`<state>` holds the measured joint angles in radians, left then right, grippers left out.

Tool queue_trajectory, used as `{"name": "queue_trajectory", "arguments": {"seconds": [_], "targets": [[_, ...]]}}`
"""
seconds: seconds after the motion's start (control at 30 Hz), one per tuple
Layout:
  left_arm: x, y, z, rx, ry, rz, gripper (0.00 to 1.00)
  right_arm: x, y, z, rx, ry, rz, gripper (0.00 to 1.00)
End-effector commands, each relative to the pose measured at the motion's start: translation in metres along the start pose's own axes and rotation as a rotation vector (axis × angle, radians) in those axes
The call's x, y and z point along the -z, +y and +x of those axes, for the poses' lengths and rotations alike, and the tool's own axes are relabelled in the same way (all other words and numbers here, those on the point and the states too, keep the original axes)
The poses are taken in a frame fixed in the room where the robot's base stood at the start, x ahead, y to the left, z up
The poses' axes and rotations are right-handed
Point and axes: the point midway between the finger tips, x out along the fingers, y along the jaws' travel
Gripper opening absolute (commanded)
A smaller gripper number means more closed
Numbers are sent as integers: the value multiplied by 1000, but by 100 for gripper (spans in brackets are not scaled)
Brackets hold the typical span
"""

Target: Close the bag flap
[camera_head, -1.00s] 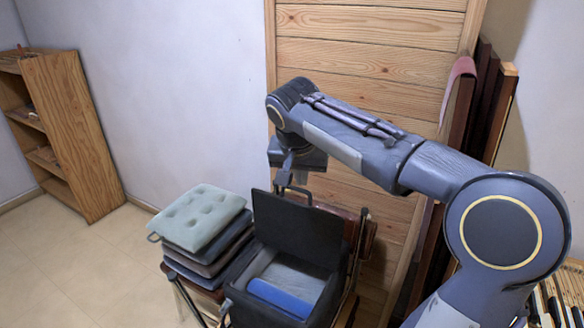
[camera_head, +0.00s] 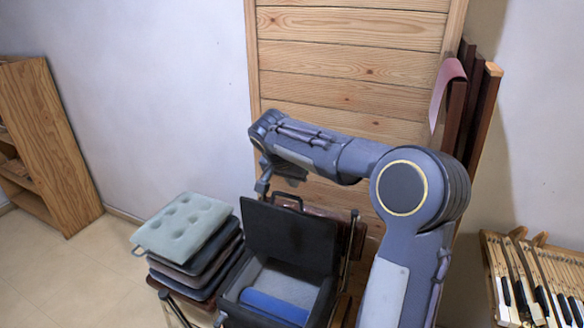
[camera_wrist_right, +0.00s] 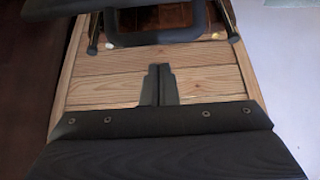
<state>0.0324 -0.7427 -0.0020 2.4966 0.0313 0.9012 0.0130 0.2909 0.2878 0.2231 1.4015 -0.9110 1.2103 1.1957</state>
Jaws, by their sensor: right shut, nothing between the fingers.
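The black bag (camera_head: 235,306) sits on a chair. Its flap (camera_head: 289,236) stands up, open, and a blue roll (camera_head: 274,307) lies inside. A handle (camera_head: 287,196) shows at the flap's top edge. My right gripper (camera_head: 262,187) is at the flap's upper left corner, apparently behind it; whether they touch is unclear. In the right wrist view its fingers (camera_wrist_right: 158,84) are together and empty, with a dark handle (camera_wrist_right: 155,38) ahead of them. My left gripper is not in view.
Several stacked cushions (camera_head: 184,225) stand left of the bag. A wooden panel (camera_head: 345,60) is behind it. A wooden shelf (camera_head: 62,150) stands far left. Piano keys (camera_head: 535,275) lie at the right. Open floor (camera_head: 100,270) shows at left.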

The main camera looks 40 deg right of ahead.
Motion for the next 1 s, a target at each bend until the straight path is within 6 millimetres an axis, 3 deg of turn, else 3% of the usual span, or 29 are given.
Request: {"name": "queue_trajectory", "arguments": {"seconds": [0.2,0.67,0.87,1.0], "targets": [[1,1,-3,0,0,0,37,-19,1,-8,-1,0,1,0],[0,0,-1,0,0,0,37,-23,0,-8,0,4,1,0],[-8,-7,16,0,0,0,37,-33,0,-8,3,46,0,0],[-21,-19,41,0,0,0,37,-48,0,-10,6,115,-2,0]]}}
